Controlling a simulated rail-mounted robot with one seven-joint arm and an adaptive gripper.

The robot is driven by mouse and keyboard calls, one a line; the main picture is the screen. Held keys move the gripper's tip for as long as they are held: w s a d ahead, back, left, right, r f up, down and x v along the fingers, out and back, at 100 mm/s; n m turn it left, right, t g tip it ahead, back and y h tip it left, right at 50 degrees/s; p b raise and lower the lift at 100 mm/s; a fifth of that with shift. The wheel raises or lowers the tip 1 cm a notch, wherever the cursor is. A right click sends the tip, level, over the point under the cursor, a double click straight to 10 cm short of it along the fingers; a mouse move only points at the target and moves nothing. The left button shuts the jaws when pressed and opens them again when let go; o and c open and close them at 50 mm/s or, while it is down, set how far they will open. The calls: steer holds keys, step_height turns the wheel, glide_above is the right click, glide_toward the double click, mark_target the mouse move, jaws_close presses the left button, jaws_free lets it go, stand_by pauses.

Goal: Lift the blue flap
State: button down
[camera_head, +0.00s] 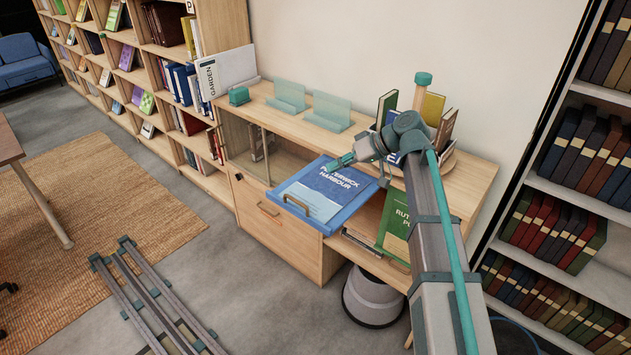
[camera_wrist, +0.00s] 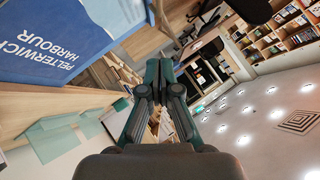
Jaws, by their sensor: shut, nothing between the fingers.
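The blue flap (camera_head: 330,203) juts out from the front of the wooden cabinet, roughly level, with its printed face up. It carries a harbour picture, pale lettering and a bar handle (camera_head: 297,205) near its front left edge. The compartment at its right is open, showing a green book (camera_head: 396,225). My gripper (camera_head: 332,166) is shut and empty, by the flap's back edge in the head view; I cannot tell whether it touches. In the wrist view the flap (camera_wrist: 40,45) fills the upper left, beside my shut fingers (camera_wrist: 158,64). The handle is not clear there.
Teal glass stands (camera_head: 328,112) and a teal block (camera_head: 239,96) are on the cabinet top (camera_head: 290,124). Books stand near my arm. A drawer front (camera_head: 275,225) lies below left, a grey bin (camera_head: 373,298) below right.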

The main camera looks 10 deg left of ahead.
steer(key=p, duration=0.3)
glide_above(304, 210)
steer(key=w, duration=0.2)
step_height(304, 210, down, 6)
steer(key=shift+s+d+f+p, duration=0.2)
steer(key=shift+s+f+p, duration=0.45)
steer(key=shift+f, duration=0.25)
steer(key=shift+s+a+f, duration=0.2)
steer(key=shift+s+f, duration=0.15)
steer(key=shift+f, duration=0.35)
